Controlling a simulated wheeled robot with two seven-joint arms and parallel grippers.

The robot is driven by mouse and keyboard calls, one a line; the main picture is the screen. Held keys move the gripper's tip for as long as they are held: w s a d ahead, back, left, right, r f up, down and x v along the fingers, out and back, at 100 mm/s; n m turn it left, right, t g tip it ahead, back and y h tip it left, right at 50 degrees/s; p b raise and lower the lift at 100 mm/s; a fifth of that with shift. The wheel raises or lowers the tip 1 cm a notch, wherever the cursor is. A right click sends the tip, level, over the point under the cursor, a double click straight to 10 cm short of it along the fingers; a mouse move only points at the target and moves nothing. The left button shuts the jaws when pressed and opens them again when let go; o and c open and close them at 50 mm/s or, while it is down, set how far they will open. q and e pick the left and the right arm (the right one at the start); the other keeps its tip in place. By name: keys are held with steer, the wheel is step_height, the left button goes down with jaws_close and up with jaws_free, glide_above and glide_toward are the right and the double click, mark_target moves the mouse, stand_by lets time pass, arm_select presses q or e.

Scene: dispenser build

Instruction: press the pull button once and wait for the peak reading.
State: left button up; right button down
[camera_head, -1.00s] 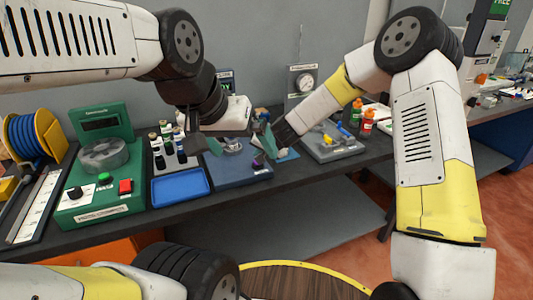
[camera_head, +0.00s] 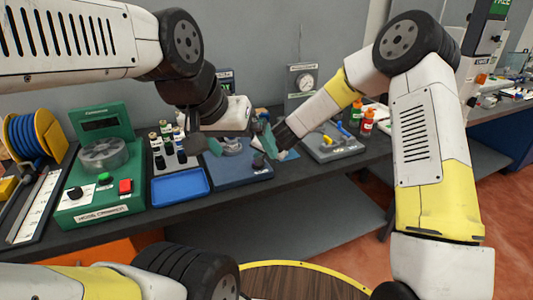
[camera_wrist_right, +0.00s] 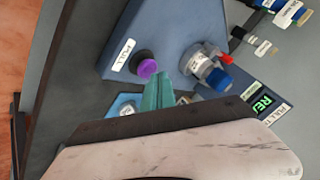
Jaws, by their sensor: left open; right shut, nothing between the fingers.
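The blue pull tester (camera_head: 232,178) stands on the bench, with a purple button (camera_wrist_right: 147,68) beside a PULL label (camera_wrist_right: 123,55) in the right wrist view. In the head view the button (camera_head: 259,161) looks dark. My right gripper (camera_head: 271,150) is shut and empty; its teal fingers (camera_wrist_right: 157,92) are close beside the button, and I cannot tell whether they touch it. The tester's display (camera_wrist_right: 262,104) shows green letters starting "RE"; the rest is cut off. My left gripper (camera_head: 207,146) is open above the tester's left part, partly hiding it.
A blue tray (camera_head: 180,187) and a green machine (camera_head: 103,195) with a red button stand to the left. A round gauge (camera_head: 305,82) is behind.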

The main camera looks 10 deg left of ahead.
steer(key=shift+f, duration=0.6)
stand_by(0.8)
steer(key=shift+r, duration=1)
steer(key=shift+r, duration=2.55)
